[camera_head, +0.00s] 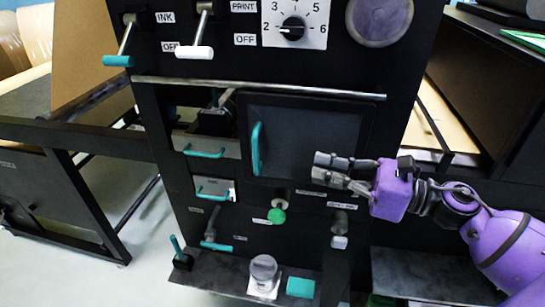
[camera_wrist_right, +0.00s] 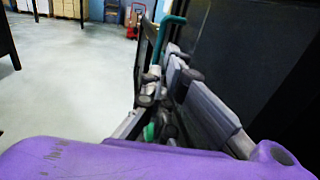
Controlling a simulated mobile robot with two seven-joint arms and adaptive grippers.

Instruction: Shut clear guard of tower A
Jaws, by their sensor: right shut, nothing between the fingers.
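The guard (camera_head: 318,138) is a dark see-through panel with a tall teal handle (camera_head: 256,148) at its left edge. It hangs under a metal rail (camera_head: 260,88) on the black tower front. To its left is an open bay (camera_head: 205,122) with machinery inside. The handle also shows upright in the right wrist view (camera_wrist_right: 166,38). My right gripper (camera_head: 322,168) is shut and empty, in front of the guard's lower right part and right of the handle. I cannot tell whether it touches the panel. My left gripper is not in view.
Levers with teal (camera_head: 118,61) and white (camera_head: 194,53) grips and a numbered dial (camera_head: 293,30) sit above. Below are teal drawer handles (camera_head: 213,190), a green knob (camera_head: 277,216) and a shelf (camera_head: 215,280) with small items. Open floor (camera_wrist_right: 70,85) lies left in the wrist view.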

